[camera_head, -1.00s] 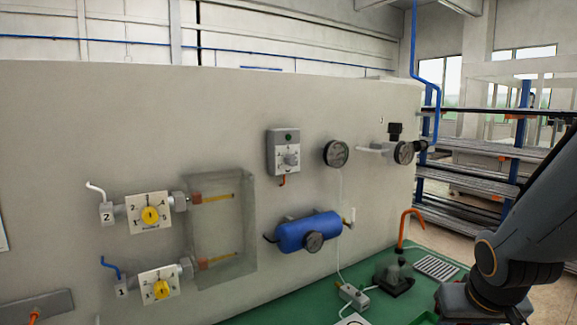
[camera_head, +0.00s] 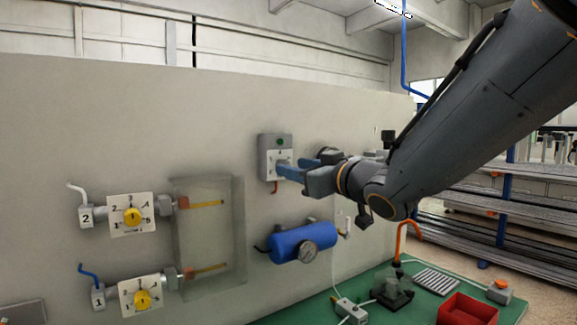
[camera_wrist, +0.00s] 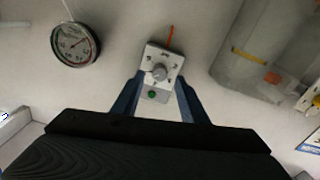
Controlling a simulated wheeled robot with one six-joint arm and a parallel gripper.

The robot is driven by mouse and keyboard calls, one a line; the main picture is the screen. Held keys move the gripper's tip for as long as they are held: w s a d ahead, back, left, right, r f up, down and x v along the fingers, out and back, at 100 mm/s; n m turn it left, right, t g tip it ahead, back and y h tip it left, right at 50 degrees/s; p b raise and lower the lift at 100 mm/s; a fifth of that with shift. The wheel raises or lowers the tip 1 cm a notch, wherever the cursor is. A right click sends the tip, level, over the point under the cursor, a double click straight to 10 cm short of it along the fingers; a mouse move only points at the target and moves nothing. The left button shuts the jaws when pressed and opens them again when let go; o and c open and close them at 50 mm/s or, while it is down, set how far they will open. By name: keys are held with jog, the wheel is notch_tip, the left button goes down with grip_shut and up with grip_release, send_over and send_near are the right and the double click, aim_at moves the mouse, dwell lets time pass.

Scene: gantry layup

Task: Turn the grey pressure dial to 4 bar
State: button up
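The grey pressure dial is a round knob (camera_wrist: 159,72) on a grey wall box (camera_head: 268,143) with a green light. In the wrist view the box looks turned over, with the green light below the knob. My gripper (camera_head: 278,168) is in front of the box, its blue fingers pointing at the dial. In the wrist view the fingers (camera_wrist: 156,92) are spread apart, one on each side of the box's lower part, with the knob between and beyond their tips. No contact with the knob can be made out. The dial's exact setting is too small to read.
A round gauge (camera_wrist: 75,45) is beside the box. A blue tank (camera_head: 303,242) hangs below. Two yellow dials, upper (camera_head: 132,217) and lower (camera_head: 142,299), and a clear cover (camera_head: 208,240) are at left. A red tray (camera_head: 467,310) stands on the green bench.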

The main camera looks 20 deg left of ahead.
jog(key=shift+x, duration=1.7)
grip_shut()
jog(key=n+b, duration=1.1)
jog(key=shift+f+n, duration=0.1)
jog(key=shift+n, duration=0.2)
